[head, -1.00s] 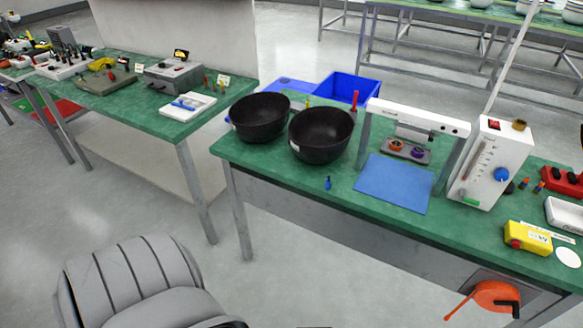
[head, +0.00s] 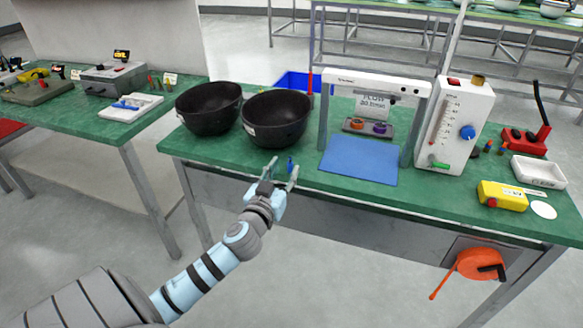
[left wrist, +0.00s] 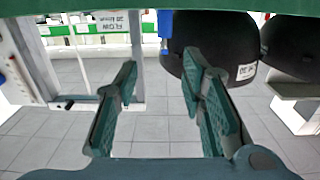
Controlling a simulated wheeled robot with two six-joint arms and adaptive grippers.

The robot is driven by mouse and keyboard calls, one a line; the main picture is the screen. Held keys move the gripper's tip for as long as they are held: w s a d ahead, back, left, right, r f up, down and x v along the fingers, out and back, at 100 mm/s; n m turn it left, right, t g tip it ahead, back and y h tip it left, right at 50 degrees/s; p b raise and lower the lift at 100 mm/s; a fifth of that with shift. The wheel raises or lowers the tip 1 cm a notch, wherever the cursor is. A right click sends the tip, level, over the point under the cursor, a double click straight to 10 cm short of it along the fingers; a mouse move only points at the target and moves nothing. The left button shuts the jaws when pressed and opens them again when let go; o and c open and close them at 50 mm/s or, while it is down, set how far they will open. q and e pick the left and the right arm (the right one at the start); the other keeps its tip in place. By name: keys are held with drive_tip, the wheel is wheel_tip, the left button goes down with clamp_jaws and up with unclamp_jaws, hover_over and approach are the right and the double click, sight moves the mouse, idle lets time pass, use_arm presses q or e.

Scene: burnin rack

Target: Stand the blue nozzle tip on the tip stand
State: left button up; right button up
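The small blue nozzle tip (head: 290,163) stands on the green bench near its front edge. My left gripper (head: 281,171) is open at that edge, with its fingers on either side of the tip as seen from the head. In the left wrist view the two green fingers (left wrist: 158,82) are apart with nothing gripped; a small blue piece, likely the tip (left wrist: 165,22), shows beyond them near the top. A dark grey plate, likely the tip stand (head: 389,135), lies under the white frame and carries an orange piece (head: 355,124) and a purple piece (head: 380,128). My right gripper is out of view.
Two black bowls (head: 276,118) (head: 209,107) stand left of the white frame (head: 376,78). A blue mat (head: 358,161) lies before the frame. A white flow meter (head: 461,128) stands right of it. The bench between nozzle tip and mat is clear.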

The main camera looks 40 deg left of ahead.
sight(290, 160)
use_arm(q)
drive_tip(key=x, duration=0.4)
drive_tip(key=f+x, duration=0.1)
drive_tip(key=x, duration=0.2)
drive_tip(key=shift+s+a+b, duration=0.1)
drive_tip(key=shift+a+b, duration=0.1)
drive_tip(key=shift+b, duration=0.2)
drive_tip(key=shift+s, duration=0.1)
clamp_jaws()
